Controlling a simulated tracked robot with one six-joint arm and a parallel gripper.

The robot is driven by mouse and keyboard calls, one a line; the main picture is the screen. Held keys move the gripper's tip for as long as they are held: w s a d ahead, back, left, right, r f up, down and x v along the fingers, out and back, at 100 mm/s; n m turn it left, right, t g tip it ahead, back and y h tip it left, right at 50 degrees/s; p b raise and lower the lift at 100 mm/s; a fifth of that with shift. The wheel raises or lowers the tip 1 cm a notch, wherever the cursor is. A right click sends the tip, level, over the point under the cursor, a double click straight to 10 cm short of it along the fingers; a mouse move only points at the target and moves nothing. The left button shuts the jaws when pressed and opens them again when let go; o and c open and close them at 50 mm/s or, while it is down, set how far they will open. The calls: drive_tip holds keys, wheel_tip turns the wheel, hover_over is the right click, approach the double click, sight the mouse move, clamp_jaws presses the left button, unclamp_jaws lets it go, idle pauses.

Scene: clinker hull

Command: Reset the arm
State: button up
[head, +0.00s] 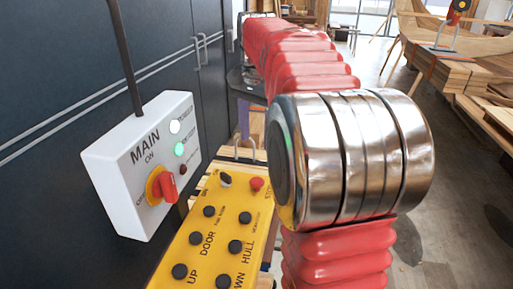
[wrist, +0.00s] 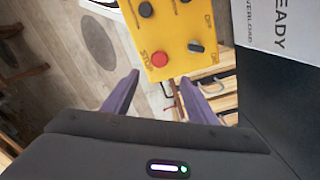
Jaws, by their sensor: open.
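My arm shows in the head view with red ribbed sleeves and a large chrome joint, crossing the middle of the picture. My gripper (wrist: 159,78) is open in the wrist view, its two purple fingers spread with nothing held between them. The yellow control box (wrist: 180,25) lies beyond the fingertips, with its red button (wrist: 132,60) and a black selector knob (wrist: 196,47) near its end. In the head view a purple finger shows behind the arm, and much of the gripper is hidden.
A white MAIN switch box (head: 140,165) with a red rotary handle (head: 165,186) and a lit green lamp (head: 180,149) is at the left, before dark cabinets (head: 60,80). The yellow control box (head: 215,225) stands beside my arm. A wooden hull (head: 440,30) is at the right, beyond open floor (head: 440,225).

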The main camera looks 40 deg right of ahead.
drive_tip(key=shift+r, duration=0.4)
idle(0.4)
drive_tip(key=s+a+f+n+t, duration=0.1)
drive_tip(key=s+a+f+n, duration=0.1)
drive_tip(key=a+f+n, duration=0.1)
drive_tip(key=s+a+f+n+t, duration=0.1)
drive_tip(key=s+a+f+n, duration=0.2)
drive_tip(key=a+n, duration=0.1)
drive_tip(key=s+a+f+n+t, duration=0.1)
drive_tip(key=s+a+f+n, duration=0.2)
drive_tip(key=a+f+n, duration=0.1)
drive_tip(key=shift+s+a+f+h, duration=0.1)
drive_tip(key=shift+a+h, duration=0.3)
drive_tip(key=shift+a, duration=0.4)
drive_tip(key=s+a+f+n, duration=0.1)
drive_tip(key=s+a, duration=0.1)
drive_tip(key=s+a+f+n+t, duration=0.1)
drive_tip(key=s+a, duration=0.1)
drive_tip(key=s, duration=0.1)
drive_tip(key=s+a+f+n, duration=0.1)
drive_tip(key=s+a, duration=0.1)
drive_tip(key=a, duration=0.1)
drive_tip(key=shift+s+t, duration=0.2)
drive_tip(key=shift+t, duration=0.2)
drive_tip(key=shift+s+a+r+n+t+y, duration=0.2)
drive_tip(key=shift+s+a+r, duration=0.2)
drive_tip(key=shift+a, duration=0.2)
drive_tip(key=shift+s+a+r+n+t+y, duration=0.2)
drive_tip(key=shift+s+a+r, duration=0.15)
drive_tip(key=shift+a, duration=0.35)
